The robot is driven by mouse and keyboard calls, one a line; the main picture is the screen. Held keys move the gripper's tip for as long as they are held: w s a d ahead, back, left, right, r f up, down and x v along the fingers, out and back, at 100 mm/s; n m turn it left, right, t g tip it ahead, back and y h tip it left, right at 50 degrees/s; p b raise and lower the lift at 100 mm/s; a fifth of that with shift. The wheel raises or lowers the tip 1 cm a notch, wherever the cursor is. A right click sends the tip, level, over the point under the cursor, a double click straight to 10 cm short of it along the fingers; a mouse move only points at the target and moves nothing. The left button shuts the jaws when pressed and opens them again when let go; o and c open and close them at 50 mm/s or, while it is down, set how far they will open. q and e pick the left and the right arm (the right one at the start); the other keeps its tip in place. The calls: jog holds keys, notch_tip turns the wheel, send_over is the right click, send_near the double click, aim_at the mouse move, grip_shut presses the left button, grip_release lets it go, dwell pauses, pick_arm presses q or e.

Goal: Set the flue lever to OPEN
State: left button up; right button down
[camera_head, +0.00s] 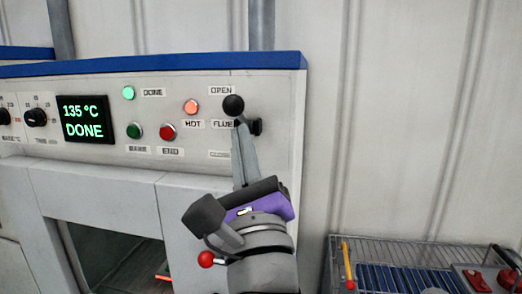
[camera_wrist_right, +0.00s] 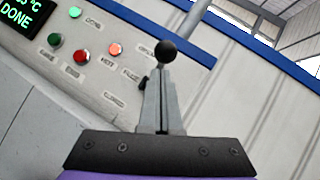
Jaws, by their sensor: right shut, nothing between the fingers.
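The flue lever's black ball knob (camera_head: 233,105) is on the right end of the oven's panel, beside and just below the OPEN label (camera_head: 221,90). Its black pivot mount (camera_head: 256,127) is lower right of the knob, so the lever tilts up. The CLOSED label (camera_head: 220,154) is further down. My right gripper (camera_head: 239,128) is shut and empty, its fingertips pointing up just under the knob. In the right wrist view the knob (camera_wrist_right: 165,52) shows just beyond the fingertips (camera_wrist_right: 160,80); I cannot tell whether they touch. The fingers hide the lever's rod. My left gripper is out of view.
The panel has a display (camera_head: 86,118) reading 135 °C DONE, a lit green lamp (camera_head: 128,93), a lit HOT lamp (camera_head: 191,106), and green and red buttons. A wire rack (camera_head: 375,250) stands at lower right. The wall right of the oven is bare.

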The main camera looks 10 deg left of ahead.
jog(key=shift+w+d+r+p, duration=0.1)
jog(key=shift+d+r+p, duration=0.15)
jog(key=shift+r+p, duration=0.35)
pick_arm(q)
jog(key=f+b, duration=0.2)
jog(key=b, duration=0.1)
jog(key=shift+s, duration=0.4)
pick_arm(e)
jog(key=v, duration=1)
jog(key=shift+s+a+f, duration=0.15)
jog(key=shift+s+f, duration=0.15)
